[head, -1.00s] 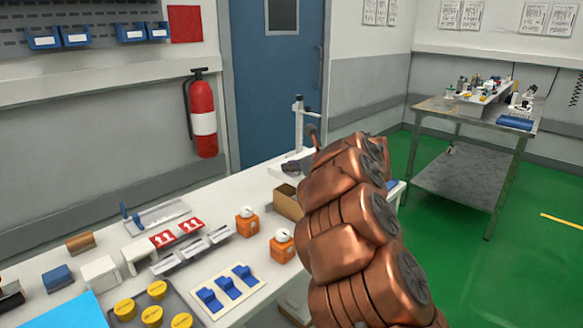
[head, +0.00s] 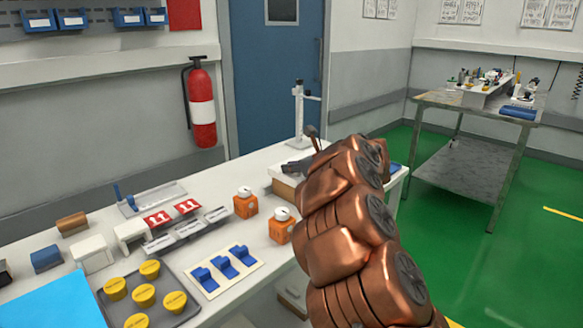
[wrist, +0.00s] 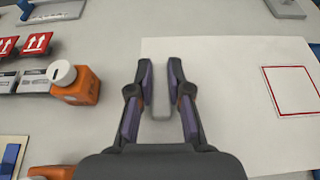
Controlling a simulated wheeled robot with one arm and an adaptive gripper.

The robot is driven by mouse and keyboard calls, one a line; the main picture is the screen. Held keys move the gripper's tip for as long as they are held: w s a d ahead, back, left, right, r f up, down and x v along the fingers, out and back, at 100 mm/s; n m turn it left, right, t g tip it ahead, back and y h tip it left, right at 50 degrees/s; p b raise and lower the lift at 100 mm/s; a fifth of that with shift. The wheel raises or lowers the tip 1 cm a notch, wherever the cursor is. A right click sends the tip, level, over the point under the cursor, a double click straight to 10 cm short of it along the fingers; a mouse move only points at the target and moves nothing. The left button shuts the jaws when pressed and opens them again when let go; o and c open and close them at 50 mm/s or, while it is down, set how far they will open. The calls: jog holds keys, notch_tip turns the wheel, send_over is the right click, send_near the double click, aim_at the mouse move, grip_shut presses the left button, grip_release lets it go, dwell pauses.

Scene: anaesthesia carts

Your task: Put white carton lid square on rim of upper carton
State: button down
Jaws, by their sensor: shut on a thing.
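The white carton lid (wrist: 225,75) is a wide flat panel with a red square outline, filling the right of the wrist view. My gripper (wrist: 161,82) is shut on its small grey grip piece, near the lid's left side. In the head view, the lid's left part (head: 281,173) shows over the brown upper carton (head: 286,190), at about its rim. My copper arm hides most of the carton and the lid's right side there. I cannot tell whether the lid touches the rim all round or sits square. The carton is hidden beneath the lid in the wrist view.
Two orange bottles with white caps (head: 246,205) stand left of the carton. A tray of yellow-capped pots (head: 150,270) and a panel with blue clips (head: 226,270) lie nearer. A white stand (head: 299,120) rises behind. Another carton (head: 292,300) sits lower down.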

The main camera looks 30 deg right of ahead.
jog(key=shift+f+b, duration=0.25)
jog(key=shift+b, duration=0.05)
dwell(0.6)
jog(key=c, duration=1)
grip_release()
jog(key=shift+s, duration=0.1)
jog(key=v, duration=1.2)
